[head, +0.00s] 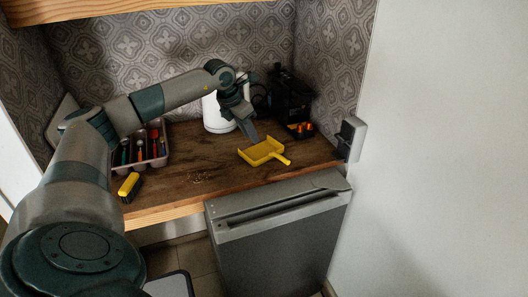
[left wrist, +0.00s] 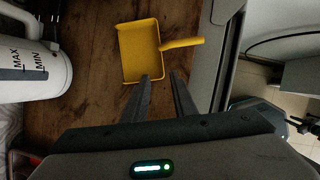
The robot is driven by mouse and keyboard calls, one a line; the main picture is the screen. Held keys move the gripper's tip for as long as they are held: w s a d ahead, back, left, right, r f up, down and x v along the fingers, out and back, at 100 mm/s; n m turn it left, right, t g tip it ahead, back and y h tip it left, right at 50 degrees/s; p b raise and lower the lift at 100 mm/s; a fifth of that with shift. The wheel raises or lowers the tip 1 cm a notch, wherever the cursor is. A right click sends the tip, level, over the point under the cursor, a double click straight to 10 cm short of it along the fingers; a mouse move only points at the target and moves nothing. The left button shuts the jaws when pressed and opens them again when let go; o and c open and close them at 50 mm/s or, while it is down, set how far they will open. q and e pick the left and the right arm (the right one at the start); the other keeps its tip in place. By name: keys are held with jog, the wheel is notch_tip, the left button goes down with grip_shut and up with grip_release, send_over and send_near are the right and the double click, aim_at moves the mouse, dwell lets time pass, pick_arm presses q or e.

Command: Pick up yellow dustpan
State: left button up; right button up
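The yellow dustpan (head: 262,152) lies on the wooden counter near its front edge, right of the middle, with its handle toward the front right. It also shows in the left wrist view (left wrist: 139,50), with the handle pointing right. My left gripper (head: 250,136) is above the counter just behind and left of the dustpan. In the left wrist view its two fingers (left wrist: 160,88) are apart with nothing between them, and one fingertip overlaps the dustpan's near edge in the picture. I cannot tell whether they touch. My right gripper is not in view.
A white kettle (head: 217,112) stands behind my left gripper. A dark appliance (head: 290,95) is at the back right. A cutlery tray (head: 140,150) and a yellow brush (head: 129,185) are at the left. Crumbs (head: 197,178) lie mid-counter.

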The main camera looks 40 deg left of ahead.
aim_at(261, 156)
pick_arm(q)
jog(key=p+x, duration=0.2)
jog(key=x, duration=0.3)
jog(key=shift+w+d+f, duration=0.1)
jog(key=shift+w+f, duration=0.05)
jog(key=shift+f, duration=0.15)
jog(key=shift+w+f, duration=0.2)
jog(key=shift+f, duration=0.45)
jog(key=shift+w+d+f+p, duration=0.2)
jog(key=shift+f+p, duration=0.35)
jog(key=shift+p, duration=0.2)
jog(key=p+x, duration=0.1)
jog(key=x, duration=0.2)
jog(key=shift+s+d+p, duration=0.1)
jog(key=shift+s+p, duration=0.05)
jog(key=shift+p, duration=0.15)
jog(key=shift+w+f, duration=0.2)
jog(key=shift+f, duration=0.35)
jog(key=shift+r, duration=0.1)
grip_shut()
